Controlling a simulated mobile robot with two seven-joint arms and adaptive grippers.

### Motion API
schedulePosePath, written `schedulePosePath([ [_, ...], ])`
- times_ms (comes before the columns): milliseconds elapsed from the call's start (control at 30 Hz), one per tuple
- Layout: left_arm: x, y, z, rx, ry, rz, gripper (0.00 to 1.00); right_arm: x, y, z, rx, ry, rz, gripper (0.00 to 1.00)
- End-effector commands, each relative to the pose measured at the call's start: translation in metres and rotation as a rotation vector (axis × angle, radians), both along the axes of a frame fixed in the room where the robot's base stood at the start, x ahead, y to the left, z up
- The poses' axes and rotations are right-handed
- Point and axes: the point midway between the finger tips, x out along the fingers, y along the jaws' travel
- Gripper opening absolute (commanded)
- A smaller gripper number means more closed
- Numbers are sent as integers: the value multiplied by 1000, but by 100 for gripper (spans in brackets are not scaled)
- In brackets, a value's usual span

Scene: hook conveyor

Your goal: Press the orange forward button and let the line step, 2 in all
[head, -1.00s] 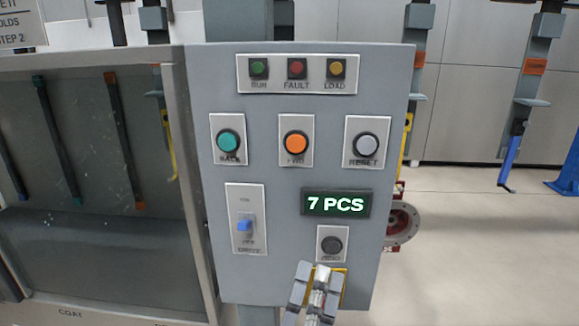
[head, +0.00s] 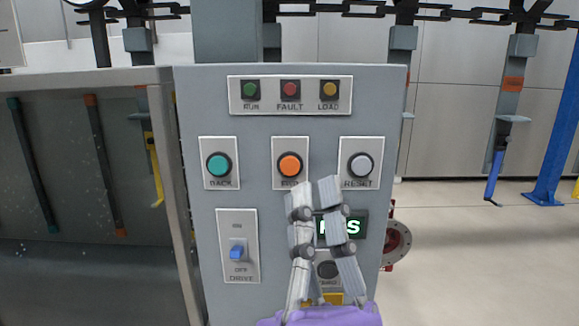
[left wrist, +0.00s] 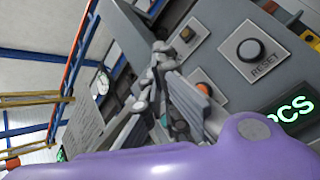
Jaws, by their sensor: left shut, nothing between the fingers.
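The orange forward button (head: 290,165), labelled FWD, sits in the middle of the button row on the grey control panel (head: 190,110). My left gripper (head: 314,188) is shut and empty, with its fingertips just below and right of the orange button in the head view. I cannot tell whether they touch the panel. In the left wrist view the gripper (left wrist: 160,60) partly covers the orange button (left wrist: 203,89). My right gripper is not in view.
The teal BACK button (head: 219,165) and grey RESET button (head: 360,165) flank the orange one. The drive switch (head: 238,250) is lower left. The chain (head: 450,14) with hanging hooks runs behind; a blue part (head: 494,175) hangs at right.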

Motion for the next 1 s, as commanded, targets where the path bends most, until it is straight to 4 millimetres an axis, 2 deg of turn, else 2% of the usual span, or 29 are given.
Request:
schedulePosePath([
  [167, 10, 0, 0, 3, -1, 2, 0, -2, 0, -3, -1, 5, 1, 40],
  [500, 57, -1, -1, 3, 0, 2, 0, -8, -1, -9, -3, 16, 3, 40],
  [700, 78, 0, 0, 3, 0, 2, 0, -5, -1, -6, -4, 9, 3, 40],
  [1000, 88, 0, 0, 2, -1, 1, 0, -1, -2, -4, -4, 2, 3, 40],
])
